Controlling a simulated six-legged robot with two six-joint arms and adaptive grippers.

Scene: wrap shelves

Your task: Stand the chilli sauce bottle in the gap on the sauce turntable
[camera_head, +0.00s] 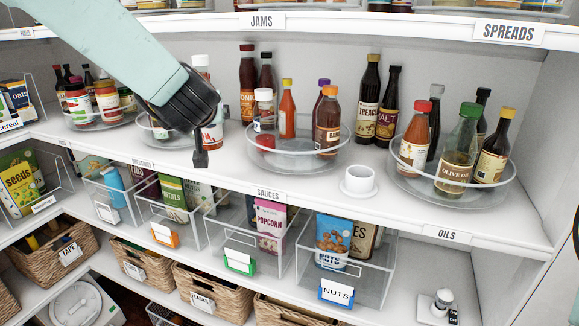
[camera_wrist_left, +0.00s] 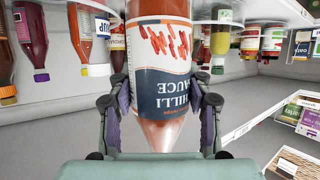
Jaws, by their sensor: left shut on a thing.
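The chilli sauce bottle (camera_wrist_left: 160,60), with a white, blue and red label over red sauce, fills the middle of the left wrist view. My left gripper (camera_wrist_left: 160,88) is shut on it, one finger on each side. In the head view my left gripper (camera_head: 203,128) hides most of the bottle; part of it (camera_head: 213,136) shows beside the gripper, left of the sauce turntable. The round clear sauce turntable (camera_head: 300,166) stands behind the SAUCES label. It carries several bottles, with bare surface at its front. My right gripper is not in view.
A white cup (camera_head: 358,182) stands right of the sauce turntable. The oils turntable (camera_head: 420,188) is farther right, and dark bottles (camera_head: 369,90) stand behind. Another turntable (camera_head: 155,130) is left, partly behind my arm. Clear bins and baskets fill the lower shelves.

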